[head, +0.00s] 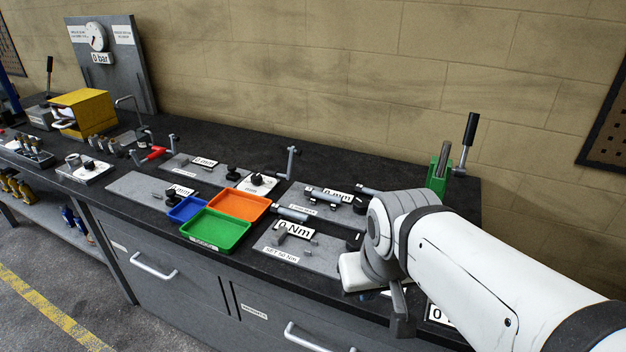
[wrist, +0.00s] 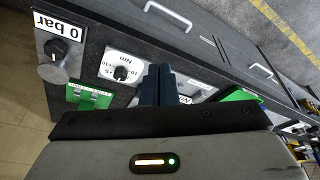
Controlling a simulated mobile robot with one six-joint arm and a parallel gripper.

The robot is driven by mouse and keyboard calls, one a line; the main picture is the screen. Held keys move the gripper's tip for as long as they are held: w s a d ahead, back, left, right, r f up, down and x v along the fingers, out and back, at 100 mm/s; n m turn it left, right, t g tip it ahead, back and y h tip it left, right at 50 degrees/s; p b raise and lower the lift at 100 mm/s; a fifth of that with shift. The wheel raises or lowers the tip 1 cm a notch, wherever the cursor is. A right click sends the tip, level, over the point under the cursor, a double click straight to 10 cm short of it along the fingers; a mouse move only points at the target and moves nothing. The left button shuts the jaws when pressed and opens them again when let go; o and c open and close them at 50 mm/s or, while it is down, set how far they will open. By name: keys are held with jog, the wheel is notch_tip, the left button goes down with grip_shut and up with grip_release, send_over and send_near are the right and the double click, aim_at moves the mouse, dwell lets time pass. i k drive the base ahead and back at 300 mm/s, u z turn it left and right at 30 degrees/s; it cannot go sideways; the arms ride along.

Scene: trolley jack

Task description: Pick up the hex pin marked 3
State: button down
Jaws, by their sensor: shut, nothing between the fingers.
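I cannot make out a hex pin marked 3 in either view; no such mark is legible. Several small upright pieces stand in a dark rack (head: 33,150) at the far left of the bench in the head view, too small to identify. My gripper (wrist: 157,84) is shut and empty in the wrist view, its dark fingers together above the bench front. In the head view my arm reaches in from the right and hides part of the bench; the gripper end is low at the right, far from the rack.
Green (head: 215,232), orange (head: 240,204) and blue (head: 187,208) trays sit mid-bench, among grey plates with knobs and levers. A yellow box (head: 84,112) stands at the left back. A green clamp with an upright lever (head: 469,135) stands at the right back. The wall is behind.

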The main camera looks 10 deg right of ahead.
aim_at(310, 193)
jog(key=z, duration=0.05)
jog(key=k, duration=1.25)
jog(key=u, duration=0.4)
jog(key=i, duration=1.8)
jog(key=z, duration=0.7)
